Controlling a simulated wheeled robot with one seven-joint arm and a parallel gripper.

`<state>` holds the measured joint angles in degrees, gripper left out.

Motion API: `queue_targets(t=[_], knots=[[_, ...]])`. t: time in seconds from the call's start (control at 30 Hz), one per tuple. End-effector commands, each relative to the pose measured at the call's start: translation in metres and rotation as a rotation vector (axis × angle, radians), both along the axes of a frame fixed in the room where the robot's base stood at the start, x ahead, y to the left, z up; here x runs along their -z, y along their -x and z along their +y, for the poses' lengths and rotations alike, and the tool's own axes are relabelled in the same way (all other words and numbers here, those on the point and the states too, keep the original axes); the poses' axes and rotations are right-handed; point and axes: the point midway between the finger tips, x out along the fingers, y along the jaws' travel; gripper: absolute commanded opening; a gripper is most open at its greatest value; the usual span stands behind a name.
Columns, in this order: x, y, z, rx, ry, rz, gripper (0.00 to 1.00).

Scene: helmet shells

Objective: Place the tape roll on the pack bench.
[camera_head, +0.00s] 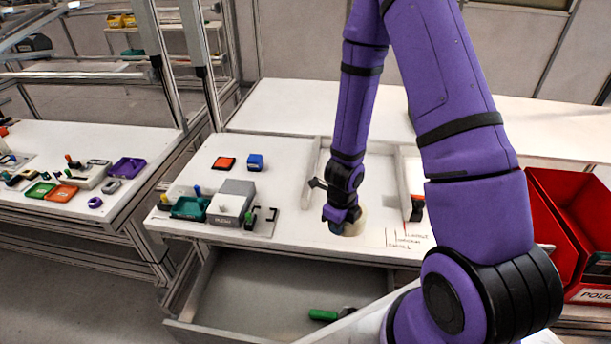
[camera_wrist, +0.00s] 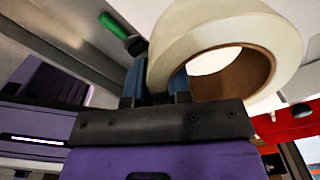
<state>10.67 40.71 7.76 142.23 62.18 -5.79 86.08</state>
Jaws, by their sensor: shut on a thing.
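My gripper (camera_head: 343,216) is shut on the tape roll (camera_head: 355,222), a cream ring with a brown core, partly hidden behind the gripper in the head view. In the wrist view the tape roll (camera_wrist: 185,38) is large, with its wall between the blue fingertips (camera_wrist: 157,84). The roll is over the front part of the white bench (camera_head: 287,185) in front of me. I cannot tell whether it touches the top. I take this bench as the pack bench; no label confirms it.
An open drawer (camera_head: 225,300) below the bench's front edge holds a green-handled tool (camera_head: 324,315). A grey block (camera_head: 233,198), a teal tray (camera_head: 189,208), an orange item (camera_head: 223,163) and a blue item (camera_head: 255,162) occupy the bench's left. Red bins (camera_head: 580,210) stand right.

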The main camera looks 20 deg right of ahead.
Motion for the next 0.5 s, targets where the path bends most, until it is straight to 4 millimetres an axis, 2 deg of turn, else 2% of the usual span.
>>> queue_targets(t=[0.17, 0.5], knots=[[0.001, -0.005, -0.002, 0.02, 0.0, 0.001, 0.0], [0.005, -0.047, -0.016, 0.015, 0.001, -0.002, 0.0]])
